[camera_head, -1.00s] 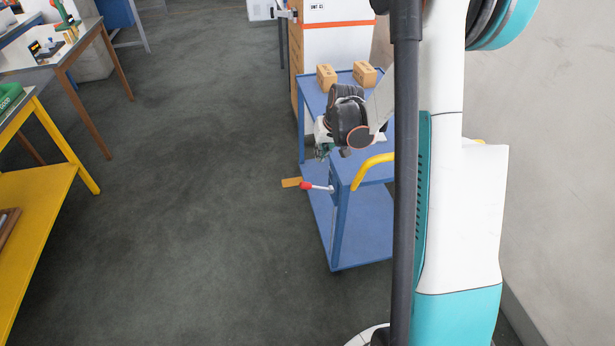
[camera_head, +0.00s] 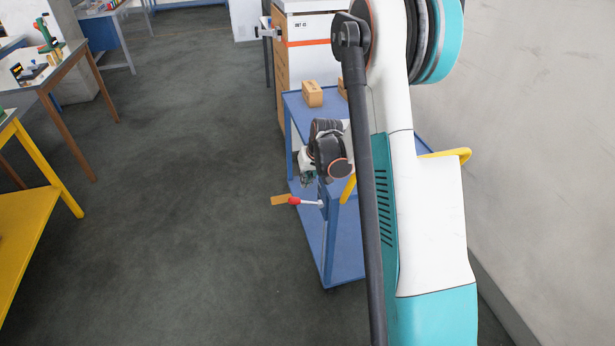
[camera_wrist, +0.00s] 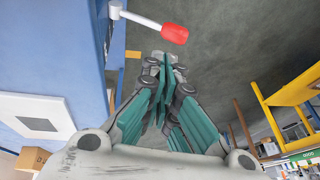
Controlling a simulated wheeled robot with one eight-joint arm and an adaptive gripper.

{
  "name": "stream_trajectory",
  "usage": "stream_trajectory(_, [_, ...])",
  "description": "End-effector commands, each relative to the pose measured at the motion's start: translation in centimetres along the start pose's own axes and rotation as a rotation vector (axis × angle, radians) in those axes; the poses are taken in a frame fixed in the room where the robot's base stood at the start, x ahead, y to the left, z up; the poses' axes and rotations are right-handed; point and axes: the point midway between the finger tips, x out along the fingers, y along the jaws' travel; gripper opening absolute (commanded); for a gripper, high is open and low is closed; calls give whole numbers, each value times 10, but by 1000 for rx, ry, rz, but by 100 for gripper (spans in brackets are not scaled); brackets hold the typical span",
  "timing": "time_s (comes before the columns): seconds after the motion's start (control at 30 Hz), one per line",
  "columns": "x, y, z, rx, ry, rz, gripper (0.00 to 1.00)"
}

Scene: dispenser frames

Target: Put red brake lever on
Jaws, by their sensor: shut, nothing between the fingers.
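The brake lever has a red grip (camera_head: 295,201) on a pale rod and sticks out to the left from the side of the blue cart (camera_head: 345,245). In the wrist view, the red grip (camera_wrist: 175,33) lies just beyond and slightly right of my fingertips, with its rod running to a white pivot on the blue cart side. My gripper (camera_head: 306,180) is above the lever beside the cart's edge, partly hidden by my wrist. In the wrist view, my gripper (camera_wrist: 166,66) has its teal-padded fingers closed together and empty, apart from the red grip.
A tan tag (camera_head: 279,200) shows by the grip. Cardboard boxes (camera_head: 312,94) stand on the cart top. A yellow handle (camera_head: 455,157) is at its near end. A wall is at right, a yellow table (camera_head: 28,240) at left. Open floor lies between table and cart.

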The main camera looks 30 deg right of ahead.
Motion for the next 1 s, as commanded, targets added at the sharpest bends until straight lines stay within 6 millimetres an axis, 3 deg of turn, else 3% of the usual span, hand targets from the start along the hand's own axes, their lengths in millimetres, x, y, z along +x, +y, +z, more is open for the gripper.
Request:
stream_trajectory(0.03, [14,0,1,0,0,0,0])
stream_trajectory(0.2, [45,-1,2,0,0,-1,0])
stream_trajectory(0.4, [67,-9,7,0,0,-1,0])
stream_trajectory(1.0, [75,-12,6,-2,0,5,0])
